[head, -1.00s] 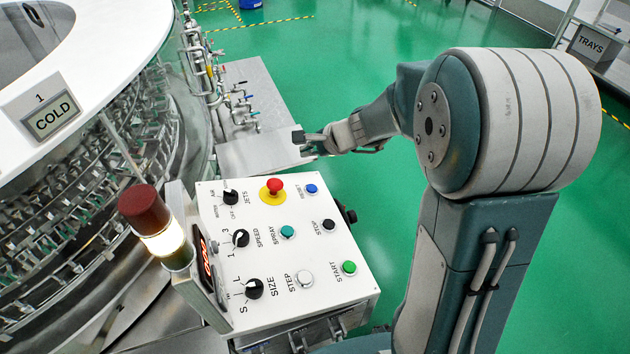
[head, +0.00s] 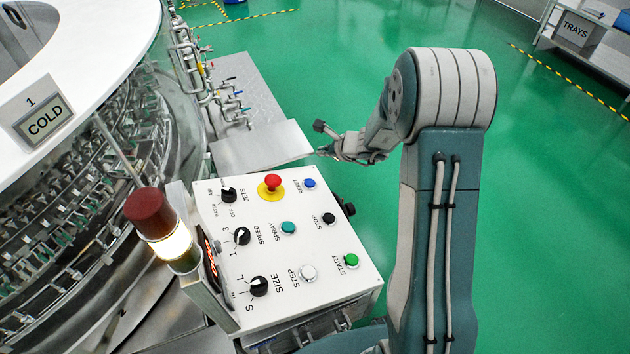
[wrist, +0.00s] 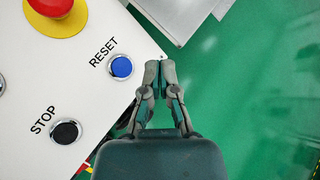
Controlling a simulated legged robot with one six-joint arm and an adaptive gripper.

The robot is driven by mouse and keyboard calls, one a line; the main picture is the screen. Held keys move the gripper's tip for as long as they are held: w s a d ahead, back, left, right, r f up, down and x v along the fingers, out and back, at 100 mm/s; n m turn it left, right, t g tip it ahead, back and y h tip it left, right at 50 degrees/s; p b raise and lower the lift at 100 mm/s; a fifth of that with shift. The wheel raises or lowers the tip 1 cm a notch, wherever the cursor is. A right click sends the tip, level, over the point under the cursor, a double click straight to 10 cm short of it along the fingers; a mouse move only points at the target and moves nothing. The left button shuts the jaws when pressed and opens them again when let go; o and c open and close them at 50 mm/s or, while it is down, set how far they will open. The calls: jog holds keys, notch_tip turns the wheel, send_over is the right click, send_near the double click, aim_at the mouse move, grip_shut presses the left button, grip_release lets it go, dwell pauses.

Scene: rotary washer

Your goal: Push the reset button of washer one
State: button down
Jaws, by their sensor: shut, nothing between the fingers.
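The blue reset button (head: 309,183) is at the far right corner of the white control panel (head: 225,300), beside the label RESET. My gripper (head: 322,151) is shut and empty, past the far right corner of the panel in the head view. In the wrist view my gripper (wrist: 159,66) has its fingers together over the panel's right edge, apart from the button in the picture; its height above the panel is hard to judge. The "1 COLD" sign (head: 42,122) stands on the washer.
A red emergency button on a yellow base (head: 271,187) and a black stop button (head: 328,218) flank the reset button. A red and white lamp (head: 158,226) stands left of the panel. A metal plate (head: 255,150) lies beyond it.

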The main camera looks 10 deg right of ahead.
aim_at(308, 179)
jog(key=shift+s+a+f, duration=0.1)
jog(key=shift+a+f, duration=0.35)
jog(key=shift+f, duration=0.95)
jog(key=shift+s+a+f, duration=0.1)
jog(key=shift+a+f, duration=0.3)
jog(key=shift+f, duration=1)
jog(key=shift+a+f, duration=0.45)
jog(key=shift+f, duration=0.95)
jog(key=shift+f, duration=0.1)
jog(key=shift+a+f, duration=0.15)
jog(key=shift+f, duration=0.25)
jog(key=shift+a+f, duration=0.1)
jog(key=shift+f, duration=0.3)
jog(key=shift+d+r, duration=0.2)
jog(key=shift+r, duration=0.6)
jog(key=shift+r, duration=0.1)
jog(key=shift+w+d+r, duration=0.1)
jog(key=shift+d+r, duration=0.1)
jog(key=shift+r, duration=0.55)
jog(key=shift+d+r, duration=0.25)
jog(key=shift+r, duration=0.55)
jog(key=shift+w+d+r, duration=0.1)
jog(key=shift+d+r, duration=0.1)
jog(key=shift+r, duration=0.55)
